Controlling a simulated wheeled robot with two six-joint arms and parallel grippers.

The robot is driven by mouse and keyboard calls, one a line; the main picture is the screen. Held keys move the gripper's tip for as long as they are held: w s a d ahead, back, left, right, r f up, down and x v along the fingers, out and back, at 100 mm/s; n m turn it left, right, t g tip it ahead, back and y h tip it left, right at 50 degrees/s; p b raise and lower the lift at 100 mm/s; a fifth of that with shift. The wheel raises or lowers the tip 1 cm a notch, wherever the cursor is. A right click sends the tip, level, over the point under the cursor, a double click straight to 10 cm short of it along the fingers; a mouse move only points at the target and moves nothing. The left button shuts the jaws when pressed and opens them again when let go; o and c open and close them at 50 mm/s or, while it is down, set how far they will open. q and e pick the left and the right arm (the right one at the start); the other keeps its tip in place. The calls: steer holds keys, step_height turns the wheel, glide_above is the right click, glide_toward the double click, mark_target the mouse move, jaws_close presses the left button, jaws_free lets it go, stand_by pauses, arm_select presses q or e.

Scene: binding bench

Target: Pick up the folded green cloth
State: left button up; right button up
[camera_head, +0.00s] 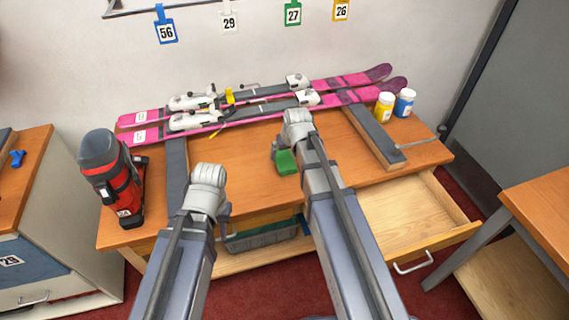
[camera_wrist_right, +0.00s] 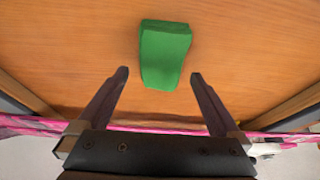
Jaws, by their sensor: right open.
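The folded green cloth (camera_head: 287,162) lies on the wooden bench top, right of its middle and partly behind my right arm. In the right wrist view the whole cloth (camera_wrist_right: 165,50) shows as a thick, narrow block. My right gripper (camera_head: 279,150) is open and empty over the bench by the cloth. In the wrist view its fingertips (camera_wrist_right: 159,74) stand on either side of the cloth's near end, apart from it. The height between them is hard to judge. My left gripper (camera_head: 226,222) is near the bench's front edge, its jaws mostly hidden by its own wrist.
Pink skis (camera_head: 350,97) lie along the back of the bench (camera_head: 235,158). A red and black ski boot (camera_head: 122,185) stands at the left end. A yellow jar (camera_head: 383,107) and a blue jar (camera_head: 404,103) stand at the back right. A drawer (camera_head: 410,215) is open at the front right.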

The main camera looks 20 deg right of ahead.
mark_target(285, 159)
steer(key=b+x, duration=0.3)
steer(key=x, duration=0.1)
steer(key=shift+s, duration=0.1)
steer(key=shift+r, duration=0.1)
steer(key=shift+c, duration=0.2)
steer(key=c, duration=1.2)
steer(key=shift+r+p, duration=0.15)
steer(key=shift+p, duration=0.15)
step_height(285, 159, up, 10)
steer(key=p, duration=0.9)
steer(key=shift+p, duration=0.4)
steer(key=shift+f, duration=0.2)
